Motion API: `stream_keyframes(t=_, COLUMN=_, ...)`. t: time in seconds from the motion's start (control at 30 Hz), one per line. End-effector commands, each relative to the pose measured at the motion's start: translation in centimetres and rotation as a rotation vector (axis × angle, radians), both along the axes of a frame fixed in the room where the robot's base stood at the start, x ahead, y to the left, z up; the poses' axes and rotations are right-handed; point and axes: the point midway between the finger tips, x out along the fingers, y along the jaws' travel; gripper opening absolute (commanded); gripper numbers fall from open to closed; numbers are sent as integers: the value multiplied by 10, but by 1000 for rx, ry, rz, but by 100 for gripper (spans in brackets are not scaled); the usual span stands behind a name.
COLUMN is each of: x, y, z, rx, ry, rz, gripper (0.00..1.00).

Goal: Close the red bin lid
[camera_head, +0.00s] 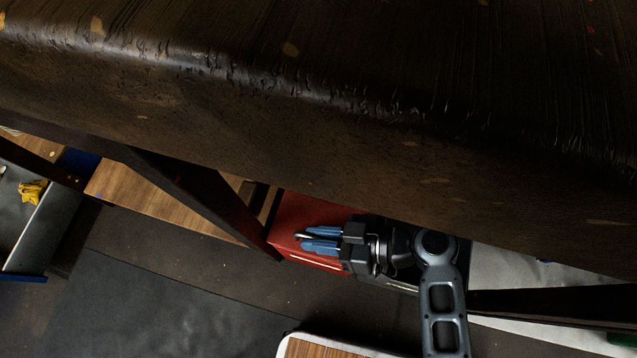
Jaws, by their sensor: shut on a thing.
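A red bin (300,212) stands under the table, low in the middle of the head view. Its red top and a front side with a pale line along the lower edge show. The table edge hides its rear part, and my arm hides its right part. I cannot tell how far its lid is open. My gripper (307,239) reaches in from the right, with its blue fingers pointing left over the red surface. The fingers are close together on a small dark and pale piece, which looks like a handle of the lid.
A large dark wooden table (250,120) covers the upper view; its slanting dark leg (205,195) stands left of the bin. A grey tray (25,230) with a yellow object (33,191) is at far left. Dark floor mat (170,305) lies clear in front.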

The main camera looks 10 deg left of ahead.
Motion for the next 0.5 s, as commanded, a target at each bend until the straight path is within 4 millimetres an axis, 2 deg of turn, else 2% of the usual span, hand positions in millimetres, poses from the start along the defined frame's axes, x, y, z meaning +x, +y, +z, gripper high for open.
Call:
stream_keyframes(t=0.13, x=-1, y=0, z=0, rx=-1, ry=3, rz=1, gripper=0)
stream_keyframes(t=0.17, x=-1, y=0, z=0, rx=-1, ry=3, rz=1, gripper=20)
stream_keyframes(t=0.33, x=-1, y=0, z=0, rx=-1, ry=1, rz=1, gripper=36)
stream_keyframes(t=0.5, x=0, y=0, z=0, rx=0, ry=1, rz=1, gripper=38)
